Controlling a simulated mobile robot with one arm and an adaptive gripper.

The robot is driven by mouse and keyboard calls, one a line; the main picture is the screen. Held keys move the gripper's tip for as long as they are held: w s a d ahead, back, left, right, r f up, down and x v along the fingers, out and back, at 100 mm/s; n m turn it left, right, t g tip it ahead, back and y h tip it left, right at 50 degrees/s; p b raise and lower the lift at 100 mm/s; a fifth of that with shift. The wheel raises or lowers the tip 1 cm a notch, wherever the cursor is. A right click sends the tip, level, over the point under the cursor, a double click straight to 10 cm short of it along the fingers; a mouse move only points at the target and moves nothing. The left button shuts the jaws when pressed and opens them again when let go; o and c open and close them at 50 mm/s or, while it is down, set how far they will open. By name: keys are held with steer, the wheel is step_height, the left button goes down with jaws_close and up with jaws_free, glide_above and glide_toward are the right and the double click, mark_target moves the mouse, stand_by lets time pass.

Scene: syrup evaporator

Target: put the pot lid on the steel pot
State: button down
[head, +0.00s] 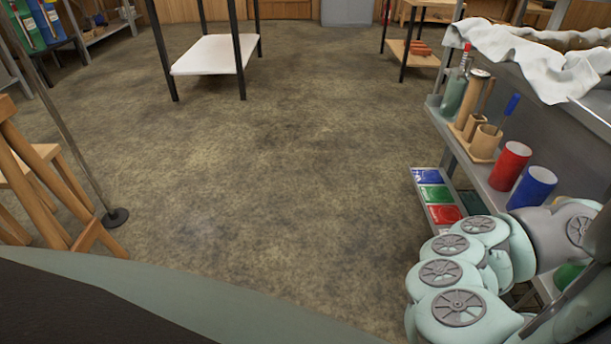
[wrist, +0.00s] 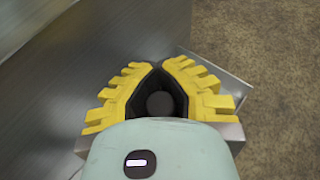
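My gripper (wrist: 158,68) shows in the wrist view, with yellow notched fingers and black inner pads. The fingertips come together at the far end and no held object can be made out. A dark round shape shows between the pads; I cannot tell what it is. The gripper is over or beside a grey metal surface (wrist: 60,80). I see neither the pot lid nor the steel pot in either view. My arm fills the lower right of the head view, where the gripper itself is hidden.
A grey shelf unit (head: 480,178) at the right holds a red cylinder (head: 510,165), a blue cylinder (head: 532,187) and bottles; a white cloth (head: 540,58) drapes above. A wooden stool (head: 45,185) and thin pole stand left. A white-shelved table (head: 213,55) stands far back. The middle floor is clear.

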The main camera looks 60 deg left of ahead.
steer(key=shift+s+d+f, duration=0.1)
steer(key=shift+s+f, duration=0.05)
steer(key=shift+f, duration=0.75)
steer(key=shift+b, duration=0.3)
steer(key=shift+f+b, duration=0.35)
steer(key=shift+b, duration=0.05)
steer(key=c, duration=1.1)
jaws_free()
steer(key=shift+c, duration=0.2)
